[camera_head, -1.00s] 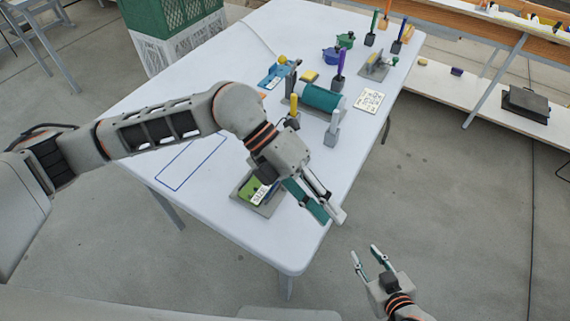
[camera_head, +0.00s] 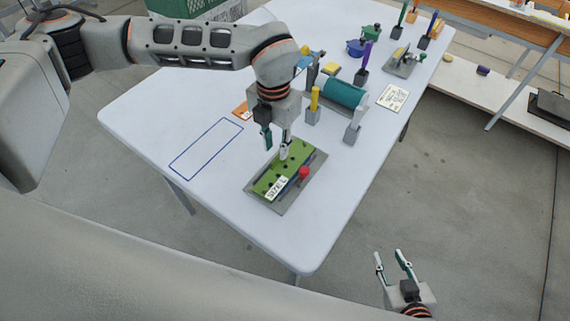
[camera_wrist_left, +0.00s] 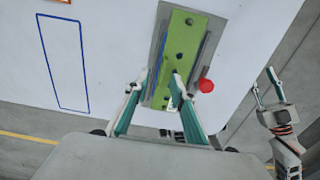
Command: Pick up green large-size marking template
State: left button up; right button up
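The green large-size marking template (camera_head: 294,162) is a flat strip with dark holes and a white label that appears to read "SIZE L". It lies on a grey base plate (camera_head: 288,200) with a red knob (camera_head: 303,172) beside it. In the left wrist view the template (camera_wrist_left: 182,45) runs up from between the fingers. My left gripper (camera_head: 276,149) points down over the template's far end, open and empty. In the wrist view one fingertip is near the template's left edge and the other appears over it; contact cannot be told. My right gripper (camera_head: 388,256) is open and empty off the table's edge.
A blue outlined rectangle (camera_head: 206,148) marks bare tabletop at left. Behind the template stand a yellow-handled tool (camera_head: 314,100), a teal cylinder (camera_head: 345,92) and a purple-handled tool (camera_head: 364,58). A white printed card (camera_head: 392,97) lies at right. The near table corner is clear.

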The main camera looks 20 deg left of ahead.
aim_at(278, 156)
pick_arm(q)
jog(key=shift+s+d+f, duration=0.1)
jog(key=shift+d+f, duration=0.1)
jog(key=shift+f, duration=1.65)
grip_shut()
jog(key=shift+r, duration=0.15)
